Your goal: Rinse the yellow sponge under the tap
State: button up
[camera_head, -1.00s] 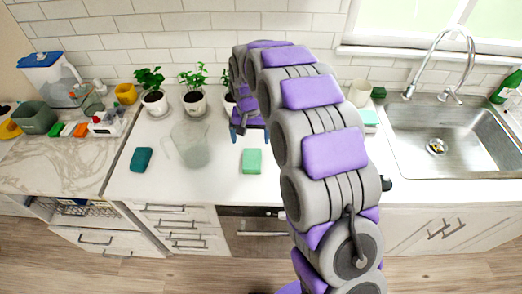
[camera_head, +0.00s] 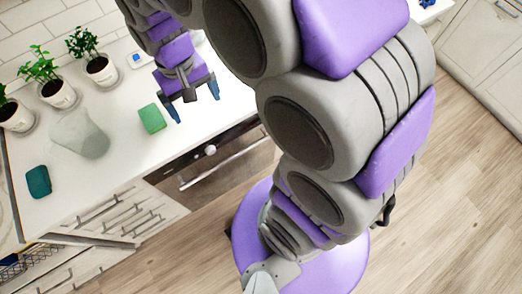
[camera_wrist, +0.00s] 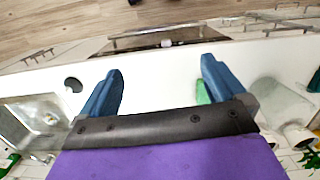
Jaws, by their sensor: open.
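No yellow sponge is visible in either current view. My gripper (camera_head: 195,103) is open and empty, its blue fingers apart near the front edge of the white counter, to the right of a green sponge (camera_head: 152,118). In the wrist view my gripper (camera_wrist: 162,66) has nothing between its fingers, and the green sponge (camera_wrist: 203,93) is partly hidden behind the right finger. The metal sink (camera_wrist: 38,112) shows at the left of the wrist view. The tap cannot be made out clearly. A dark teal sponge (camera_head: 38,181) lies on the counter at the left of the head view.
A translucent jug (camera_head: 80,135) stands left of the green sponge. Several potted plants (camera_head: 101,68) line the back wall. Drawers and an appliance with a bar handle (camera_head: 222,160) face the open wooden floor (camera_head: 455,190). The counter's front strip between the sponges is mostly clear.

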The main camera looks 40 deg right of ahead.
jog(key=s+d, duration=0.2)
jog(key=s, duration=0.7)
jog(key=s+d, duration=0.2)
jog(key=s, duration=0.8)
jog(key=shift+s+d+f+g, duration=0.15)
jog(key=shift+d+g, duration=0.15)
jog(key=shift+g, duration=0.1)
